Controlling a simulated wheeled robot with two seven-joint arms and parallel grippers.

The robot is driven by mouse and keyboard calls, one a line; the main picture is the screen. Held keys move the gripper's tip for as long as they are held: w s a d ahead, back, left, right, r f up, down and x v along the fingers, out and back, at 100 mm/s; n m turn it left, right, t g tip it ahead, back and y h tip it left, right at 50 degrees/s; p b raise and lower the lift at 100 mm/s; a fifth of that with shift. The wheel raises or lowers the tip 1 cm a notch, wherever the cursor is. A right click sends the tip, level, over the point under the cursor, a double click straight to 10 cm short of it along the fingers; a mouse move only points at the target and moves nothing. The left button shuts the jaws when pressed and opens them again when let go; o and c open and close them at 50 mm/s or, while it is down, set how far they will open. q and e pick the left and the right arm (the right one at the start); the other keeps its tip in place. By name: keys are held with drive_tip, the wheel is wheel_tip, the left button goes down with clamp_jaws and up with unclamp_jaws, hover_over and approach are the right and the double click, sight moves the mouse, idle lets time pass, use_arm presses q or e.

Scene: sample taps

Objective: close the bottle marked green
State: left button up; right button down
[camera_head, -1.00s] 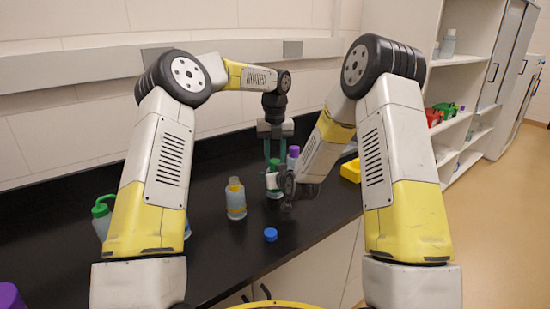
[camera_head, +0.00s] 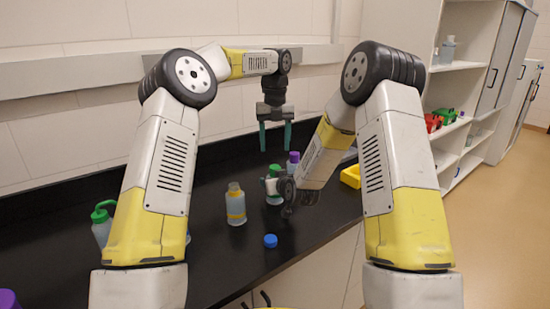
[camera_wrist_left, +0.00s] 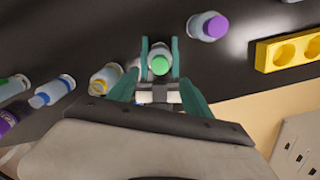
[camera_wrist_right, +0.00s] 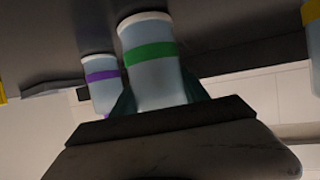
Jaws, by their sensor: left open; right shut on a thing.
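The green-marked bottle (camera_head: 274,198) stands upright on the black counter, with a green cap (camera_head: 274,171) on its top. In the right wrist view its green band (camera_wrist_right: 150,53) shows between my right fingers. My right gripper (camera_head: 272,186) is shut on this bottle from the side. My left gripper (camera_head: 275,138) is open and empty, pointing down above the cap and apart from it. In the left wrist view the green cap (camera_wrist_left: 159,65) shows between the open left fingers. How tightly the cap sits cannot be told.
A yellow-banded bottle (camera_head: 236,206) stands left of the held one; a purple-capped bottle (camera_head: 293,160) stands close behind it. A loose blue cap (camera_head: 270,241) lies near the front edge. A yellow rack (camera_head: 350,176) is at right, a green-topped bottle (camera_head: 102,228) at left.

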use_arm(q)
drive_tip(key=shift+r, duration=2.4)
use_arm(e)
drive_tip(key=shift+c, duration=2.4)
unclamp_jaws()
drive_tip(key=v, duration=0.7)
drive_tip(key=shift+s+d, duration=0.15)
drive_tip(key=shift+s, duration=0.15)
drive_tip(key=shift+r, duration=0.15)
